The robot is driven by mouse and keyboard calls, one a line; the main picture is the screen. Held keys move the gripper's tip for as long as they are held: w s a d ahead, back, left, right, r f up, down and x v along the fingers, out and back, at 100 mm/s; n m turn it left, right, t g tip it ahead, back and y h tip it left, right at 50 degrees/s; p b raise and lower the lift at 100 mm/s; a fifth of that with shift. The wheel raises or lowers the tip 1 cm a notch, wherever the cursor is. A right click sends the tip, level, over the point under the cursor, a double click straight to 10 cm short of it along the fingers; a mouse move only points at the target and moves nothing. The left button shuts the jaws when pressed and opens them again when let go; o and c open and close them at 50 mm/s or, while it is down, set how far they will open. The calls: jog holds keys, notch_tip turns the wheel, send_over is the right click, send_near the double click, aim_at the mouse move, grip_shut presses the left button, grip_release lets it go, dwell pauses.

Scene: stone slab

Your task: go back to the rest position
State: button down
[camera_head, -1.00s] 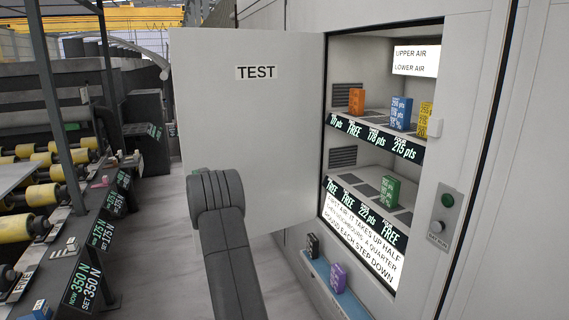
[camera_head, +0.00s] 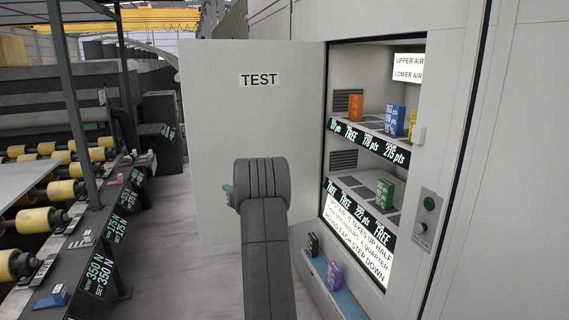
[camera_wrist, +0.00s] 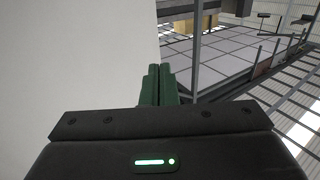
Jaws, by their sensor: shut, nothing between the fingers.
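My gripper (camera_wrist: 158,85) shows in the wrist view as two green fingers side by side, shut and empty. A pale flat surface fills the left of that view. In the head view my dark arm rises at the centre, in front of the open TEST door (camera_head: 230,125). A small green bit shows at the left of its rounded joint; most of the gripper is hidden behind the arm there.
The open cabinet (camera_head: 375,60) holds an orange box (camera_head: 356,107), a blue box (camera_head: 394,119), a yellow box (camera_head: 413,122) and a green box (camera_head: 384,193). A black box (camera_head: 312,244) and a purple box (camera_head: 334,275) stand on a lower ledge (camera_head: 345,302). Rollers (camera_head: 40,220) lie left.

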jog(key=s+d+n+g+y, duration=0.1)
jog(key=s+d+g, duration=0.1)
jog(key=d, duration=0.6)
jog(key=s+d+n+g+y+p, duration=0.1)
jog(key=s+d, duration=0.4)
jog(key=d, duration=0.3)
jog(key=s+d+n+g+y+p, duration=0.1)
jog(key=s+d, duration=0.3)
jog(key=d, duration=0.4)
jog(key=shift+s+n+g, duration=0.25)
jog(key=shift+n+g, duration=0.35)
jog(key=shift+g, duration=0.2)
